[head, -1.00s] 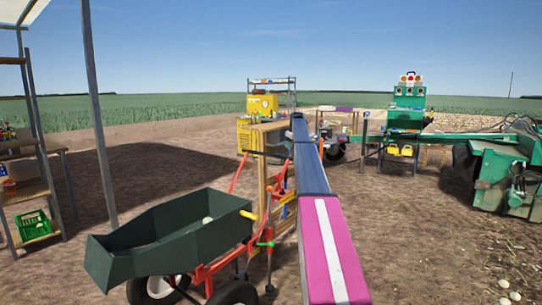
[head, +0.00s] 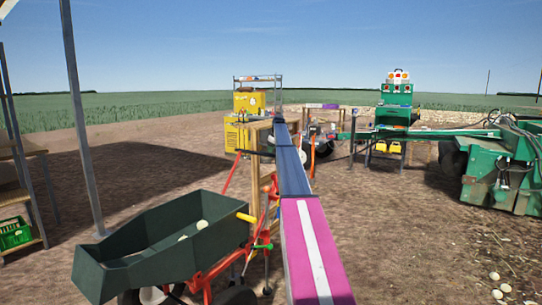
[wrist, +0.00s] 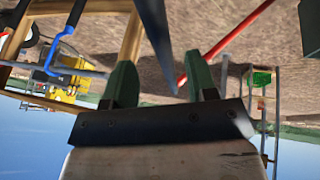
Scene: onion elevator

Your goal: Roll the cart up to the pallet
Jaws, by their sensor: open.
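The cart (head: 150,250) is a dark green tub on a red frame with wheels, at the lower left of the head view. A few pale onions lie in it, and a yellow grip shows at its right end. My magenta and blue arm reaches forward just right of it. My gripper (wrist: 162,80) shows in the wrist view with two green fingers apart. A dark pointed bar (wrist: 155,45) shows between the fingers; I cannot tell whether they touch it. A red rod (wrist: 215,50) passes beside them. I cannot make out a pallet for certain.
A wooden frame (head: 256,165) stands behind the cart, beside my arm. A yellow cabinet (head: 242,130) is farther back. A metal post (head: 80,120) and shelving (head: 20,190) are at left. A green machine (head: 500,175) is at right. Bare soil lies open between my arm and it.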

